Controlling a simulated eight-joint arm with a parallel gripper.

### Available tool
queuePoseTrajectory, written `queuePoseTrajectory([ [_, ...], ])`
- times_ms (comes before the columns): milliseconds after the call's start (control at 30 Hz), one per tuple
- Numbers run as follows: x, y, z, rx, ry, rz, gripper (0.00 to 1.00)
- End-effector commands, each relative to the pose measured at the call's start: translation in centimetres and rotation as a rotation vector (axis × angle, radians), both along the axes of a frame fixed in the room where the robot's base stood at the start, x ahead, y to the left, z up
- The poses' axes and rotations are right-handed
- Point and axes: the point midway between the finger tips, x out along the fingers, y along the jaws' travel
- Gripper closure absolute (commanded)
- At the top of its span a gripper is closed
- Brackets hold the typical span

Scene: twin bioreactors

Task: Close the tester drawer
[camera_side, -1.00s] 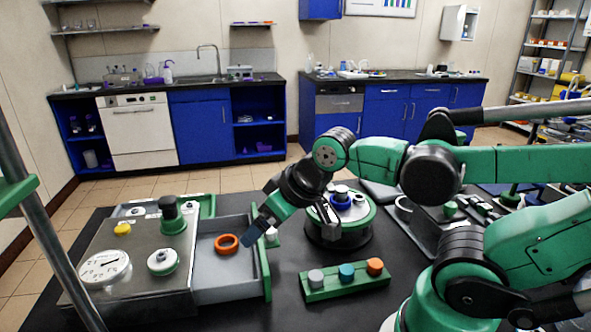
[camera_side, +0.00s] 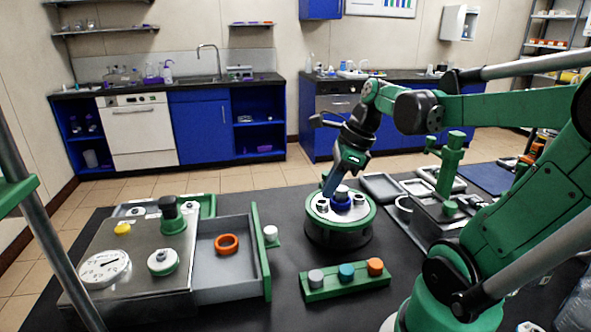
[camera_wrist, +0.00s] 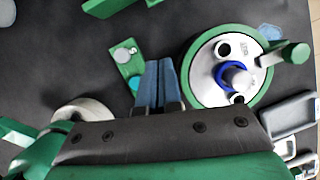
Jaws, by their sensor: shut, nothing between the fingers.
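The tester (camera_side: 135,250) is a metal box at the left of the bench in the side view, with a dial and knobs on top. Its grey drawer (camera_side: 222,275) stands pulled out to the right, with a green front panel (camera_side: 261,252). An orange ring (camera_side: 227,244) lies in the drawer. My gripper (camera_side: 327,192) is apart from the drawer, to its right, by the far left side of the round green-rimmed device. In the wrist view my gripper's blue fingers (camera_wrist: 158,72) are together and empty.
The round device (camera_side: 340,237) with a blue ring on top stands right of the drawer. A white-capped piece (camera_side: 270,233) is close by the drawer front. A green rack (camera_side: 345,282) with grey, teal and orange caps stands in front. Dark bench shows between them.

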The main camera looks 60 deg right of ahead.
Motion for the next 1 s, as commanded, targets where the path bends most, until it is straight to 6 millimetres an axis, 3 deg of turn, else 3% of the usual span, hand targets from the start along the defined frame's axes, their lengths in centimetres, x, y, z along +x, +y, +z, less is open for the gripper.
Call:
queuePoseTrajectory([
  [267,0.5,0.0,-1.5,0.027,0.009,-0.052,1.00],
  [900,3.3,1.5,-9.4,0.024,0.009,-0.049,1.00],
  [1000,4.9,2.4,-9.3,0.024,0.008,-0.045,1.00],
])
